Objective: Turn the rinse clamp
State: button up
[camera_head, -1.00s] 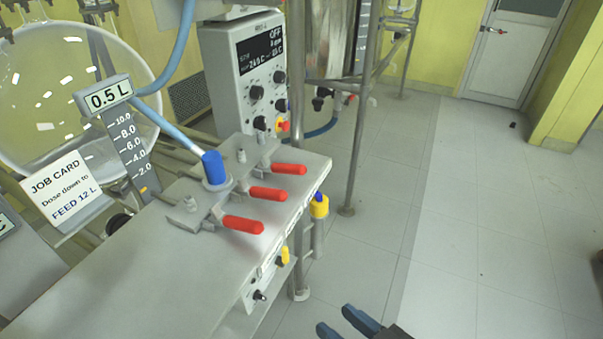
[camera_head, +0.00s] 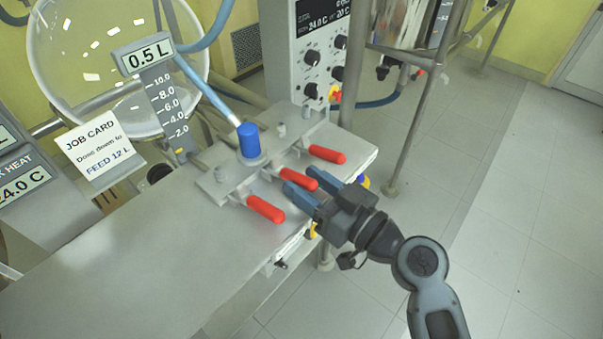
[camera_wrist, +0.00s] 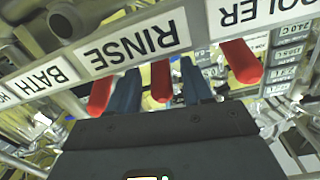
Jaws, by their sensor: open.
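Three clamps with red handles sit on a metal plate on the bench. The middle red handle (camera_head: 298,177) is in line with the RINSE label (camera_wrist: 135,45), which shows upside down in the wrist view. My gripper (camera_head: 293,186) is open at this middle handle. In the wrist view its blue fingers stand on either side of the middle handle (camera_wrist: 160,82), with visible gaps; contact is not seen. The near handle (camera_head: 265,208) and far handle (camera_head: 327,154) are outside the fingers.
A blue cap (camera_head: 248,140) with a hose stands behind the handles. A control box (camera_head: 312,60) and metal posts stand behind. The bench top (camera_head: 150,240) is clear at left front.

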jog(key=shift+x, duration=1)
grip_shut()
